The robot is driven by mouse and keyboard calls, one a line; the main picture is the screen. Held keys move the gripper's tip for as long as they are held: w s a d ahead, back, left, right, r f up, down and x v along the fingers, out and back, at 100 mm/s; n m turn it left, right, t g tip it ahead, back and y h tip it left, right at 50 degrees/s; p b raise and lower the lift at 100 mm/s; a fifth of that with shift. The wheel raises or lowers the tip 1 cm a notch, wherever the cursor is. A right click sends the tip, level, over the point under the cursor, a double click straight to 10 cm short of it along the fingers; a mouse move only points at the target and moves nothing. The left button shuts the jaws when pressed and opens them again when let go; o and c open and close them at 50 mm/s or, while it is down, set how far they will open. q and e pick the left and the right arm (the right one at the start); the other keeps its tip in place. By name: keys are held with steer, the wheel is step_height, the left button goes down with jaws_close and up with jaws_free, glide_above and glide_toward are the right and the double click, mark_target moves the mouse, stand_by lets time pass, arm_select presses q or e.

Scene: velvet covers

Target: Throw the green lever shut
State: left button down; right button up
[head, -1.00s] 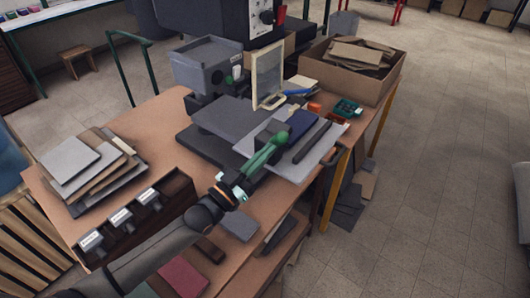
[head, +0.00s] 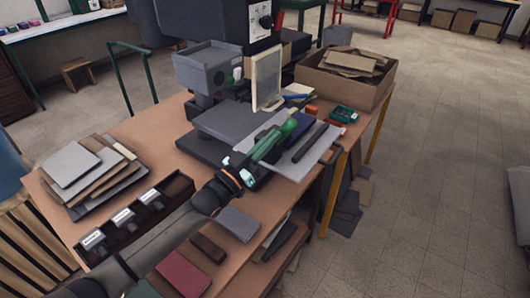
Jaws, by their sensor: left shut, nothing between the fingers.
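The green lever (head: 289,128) has a thick green handle. It lies slanted over the grey plate (head: 304,158) near the table's right side, its rounded end pointing away to the upper right. My left gripper (head: 263,164) reaches in from the lower left, shut and empty, at the near end of the green handle. It overlaps the lever in the picture, so I cannot tell whether they touch. The lever's base and pivot are hidden by the gripper and the handle. My right gripper is out of view.
A grey machine (head: 209,65) and an upright framed panel (head: 266,78) stand behind. A cardboard box (head: 340,88) is at the back right. Stacked sheets (head: 78,165) and a dark compartment tray (head: 122,240) are at the left. A red book (head: 183,275) lies in front.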

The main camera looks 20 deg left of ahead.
arm_select(q)
steer(key=shift+w+d+r, duration=0.1)
steer(key=shift+w+r, duration=0.1)
steer(key=shift+w, duration=0.15)
steer(key=shift+r, duration=0.15)
stand_by(0.4)
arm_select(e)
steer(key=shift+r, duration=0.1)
